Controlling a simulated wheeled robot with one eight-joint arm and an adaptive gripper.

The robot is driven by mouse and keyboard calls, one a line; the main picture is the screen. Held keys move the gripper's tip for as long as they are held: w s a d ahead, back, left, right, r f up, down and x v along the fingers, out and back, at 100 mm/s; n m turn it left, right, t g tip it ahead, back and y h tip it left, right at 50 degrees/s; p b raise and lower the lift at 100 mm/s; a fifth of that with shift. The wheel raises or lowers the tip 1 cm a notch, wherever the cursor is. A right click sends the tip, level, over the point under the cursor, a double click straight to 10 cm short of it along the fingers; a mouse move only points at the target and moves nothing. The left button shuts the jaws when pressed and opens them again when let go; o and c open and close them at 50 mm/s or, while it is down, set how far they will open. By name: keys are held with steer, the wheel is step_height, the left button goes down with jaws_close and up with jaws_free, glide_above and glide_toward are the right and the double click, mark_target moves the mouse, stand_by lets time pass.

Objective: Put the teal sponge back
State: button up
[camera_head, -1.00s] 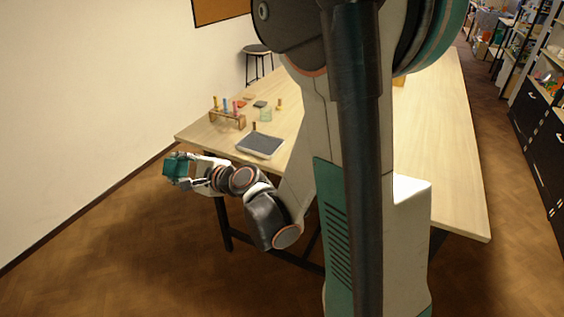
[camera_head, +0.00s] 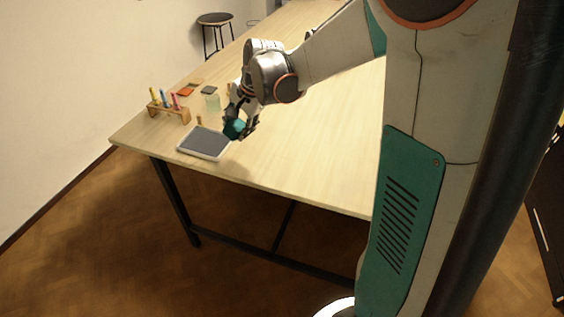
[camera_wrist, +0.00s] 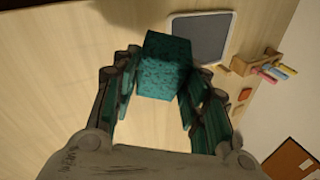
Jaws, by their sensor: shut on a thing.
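The teal sponge (camera_head: 235,129) is held between the fingers of my gripper (camera_head: 242,124), above the table near the right edge of the grey tray. In the wrist view the sponge (camera_wrist: 165,66) is a speckled teal block between both fingers of my gripper (camera_wrist: 160,85). The grey tray (camera_head: 204,143) with a pale rim lies flat near the table's front left corner. In the wrist view the tray (camera_wrist: 202,38) shows beyond the sponge and looks empty. I cannot tell the exact height of the sponge above the table.
A wooden rack (camera_head: 169,113) with several coloured pens stands left of the tray. The table (camera_head: 300,150) is clear to the right. A stool (camera_head: 215,20) stands at the back.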

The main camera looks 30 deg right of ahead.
steer(key=s+d+r+n+g+h, duration=0.25)
steer(key=s+d+r+h, duration=0.35)
steer(key=d, duration=0.4)
steer(key=shift+n+t+y, duration=0.25)
steer(key=shift+t+y, duration=0.05)
steer(key=shift+t, duration=0.05)
steer(key=f+b, duration=0.3)
steer(key=f, duration=0.6)
steer(key=f+b, duration=0.3)
steer(key=f, duration=0.6)
steer(key=shift+w+d+f+b, duration=0.2)
steer(key=shift+b, duration=0.2)
steer(key=o, duration=0.9)
steer(key=shift+o, duration=0.2)
steer(key=shift+r, duration=0.1)
